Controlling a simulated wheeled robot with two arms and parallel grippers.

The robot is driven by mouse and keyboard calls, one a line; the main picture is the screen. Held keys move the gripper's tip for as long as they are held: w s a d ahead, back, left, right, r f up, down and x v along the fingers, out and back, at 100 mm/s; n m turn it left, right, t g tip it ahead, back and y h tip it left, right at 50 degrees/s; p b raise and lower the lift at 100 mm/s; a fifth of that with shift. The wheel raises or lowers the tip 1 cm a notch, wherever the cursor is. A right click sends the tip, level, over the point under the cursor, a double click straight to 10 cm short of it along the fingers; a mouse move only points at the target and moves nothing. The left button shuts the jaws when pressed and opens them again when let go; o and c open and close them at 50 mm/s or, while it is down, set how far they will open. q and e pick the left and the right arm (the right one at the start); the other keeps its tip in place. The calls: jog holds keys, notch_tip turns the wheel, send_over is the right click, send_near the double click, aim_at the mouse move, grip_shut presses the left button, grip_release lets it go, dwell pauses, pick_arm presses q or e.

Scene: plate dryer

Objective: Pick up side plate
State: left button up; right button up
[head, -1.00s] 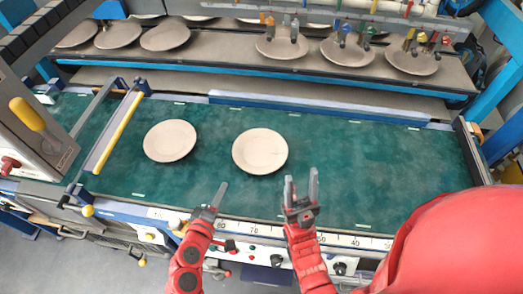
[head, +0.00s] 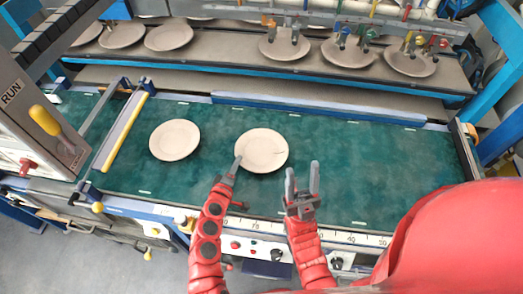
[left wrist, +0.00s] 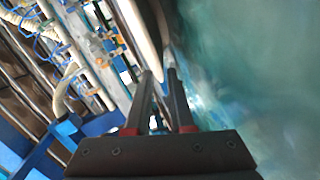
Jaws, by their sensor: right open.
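Two round, pale side plates lie on the green belt in the head view, a left plate (head: 174,140) and a right plate (head: 264,149). My left gripper (head: 238,163) is at the near-left rim of the right plate, its fingertips overlapping the rim in the picture. In the left wrist view the two fingers (left wrist: 160,74) stand apart, and the plate's pale rim (left wrist: 143,35) shows edge-on just at the tips. I cannot tell if they touch it. My right gripper (head: 302,180) is open and empty, to the right of and nearer than the right plate.
A rack behind holds several more plates (head: 169,37). A yellow-handled bar (head: 125,131) crosses the belt at left beside a control box (head: 45,130). A ruler edge (head: 352,237) runs along the front. The belt's right side is clear.

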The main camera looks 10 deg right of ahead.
aim_at(261, 152)
pick_arm(q)
jog(key=shift+x, duration=1.9)
jog(key=shift+f, duration=0.1)
jog(key=shift+s, duration=0.1)
grip_shut()
